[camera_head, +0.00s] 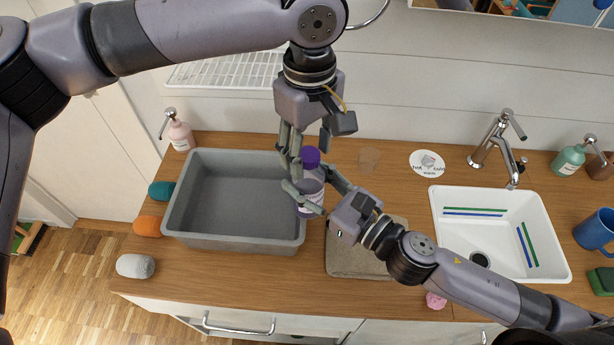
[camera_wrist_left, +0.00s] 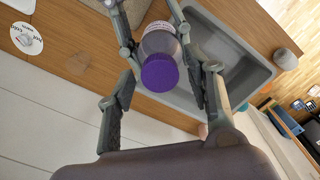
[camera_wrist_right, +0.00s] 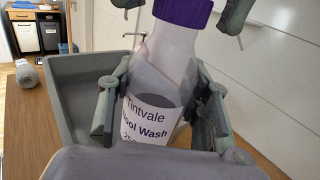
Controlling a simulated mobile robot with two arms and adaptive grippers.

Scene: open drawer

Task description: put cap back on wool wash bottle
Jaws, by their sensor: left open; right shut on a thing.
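The wool wash bottle (camera_head: 312,188) stands upright beside the grey basin's right wall. Its label reads "Tintvale Wool Wash" in the right wrist view (camera_wrist_right: 146,122). A purple cap (camera_head: 310,156) sits at the top of the bottle's neck; it also shows in the left wrist view (camera_wrist_left: 159,73). I cannot tell whether it is screwed tight. My right gripper (camera_head: 312,190) is shut on the bottle's body, with fingers on both sides. My left gripper (camera_head: 304,148) comes from above, open, with its fingers on either side of the cap and gaps between.
The grey basin (camera_head: 176,205) is empty, left of the bottle. A beige mat (camera_head: 350,262) lies under my right arm. A white sink (camera_head: 540,230) is at right.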

